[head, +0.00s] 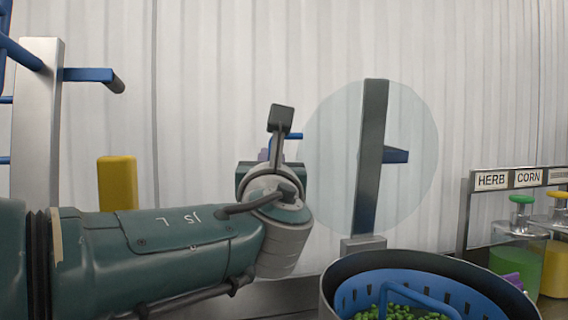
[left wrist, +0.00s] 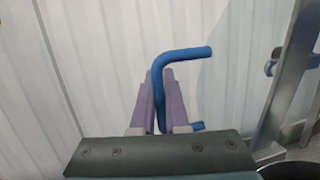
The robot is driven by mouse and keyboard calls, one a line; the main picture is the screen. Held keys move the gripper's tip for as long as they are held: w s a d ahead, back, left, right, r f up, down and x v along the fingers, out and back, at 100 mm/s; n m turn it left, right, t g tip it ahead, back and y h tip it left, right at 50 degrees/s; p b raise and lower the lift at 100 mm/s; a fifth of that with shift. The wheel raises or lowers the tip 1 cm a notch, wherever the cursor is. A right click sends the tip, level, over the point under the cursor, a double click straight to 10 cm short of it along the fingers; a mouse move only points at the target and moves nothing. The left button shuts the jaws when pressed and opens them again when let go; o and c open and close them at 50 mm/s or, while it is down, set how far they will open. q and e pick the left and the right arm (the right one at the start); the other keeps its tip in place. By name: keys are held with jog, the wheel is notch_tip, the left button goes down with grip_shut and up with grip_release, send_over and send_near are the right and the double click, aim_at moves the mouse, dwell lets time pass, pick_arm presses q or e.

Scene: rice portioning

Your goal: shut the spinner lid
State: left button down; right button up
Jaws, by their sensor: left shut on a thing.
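The spinner (head: 345,272) is a dark round tub at the bottom right of the head view, with a blue slotted basket (head: 480,288) holding green pieces inside. Its lid (head: 415,190) is a clear disc standing upright behind the tub, so the tub is open on top. A dark bar (head: 371,150) crosses the disc. My left gripper (head: 264,155) is at the lid's left edge, mostly hidden by its own wrist. In the left wrist view, its purple fingers (left wrist: 162,95) are shut on a bent blue handle (left wrist: 185,53).
A rack labelled HERB and CORN (head: 510,180) stands at the right with a green container (head: 520,262) and a yellow one (head: 555,270). A grey post with blue pegs (head: 35,120) and a yellow block (head: 117,183) are at the left. A pale corrugated wall is behind.

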notch_tip(320, 180, down, 2)
jog(key=shift+f+b, duration=0.15)
jog(key=shift+b, duration=0.4)
jog(key=shift+f, duration=0.25)
pick_arm(q)
jog(key=shift+s+d+m+t, duration=0.15)
jog(key=shift+s+t, duration=0.25)
jog(key=shift+s, duration=0.15)
jog(key=shift+s+d+m+t, duration=0.15)
jog(key=shift+s+t, duration=0.25)
jog(key=shift+s, duration=0.1)
pick_arm(e)
jog(key=shift+r, duration=0.1)
pick_arm(q)
jog(key=c, duration=0.9)
grip_release()
jog(key=shift+s+p, duration=0.35)
pick_arm(e)
jog(key=shift+r, duration=0.55)
pick_arm(q)
jog(key=p+v, duration=0.5)
jog(key=v, duration=0.4)
jog(key=shift+s+f, duration=0.15)
jog(key=shift+f, duration=0.05)
pick_arm(e)
notch_tip(320, 180, up, 5)
jog(key=shift+f, duration=0.1)
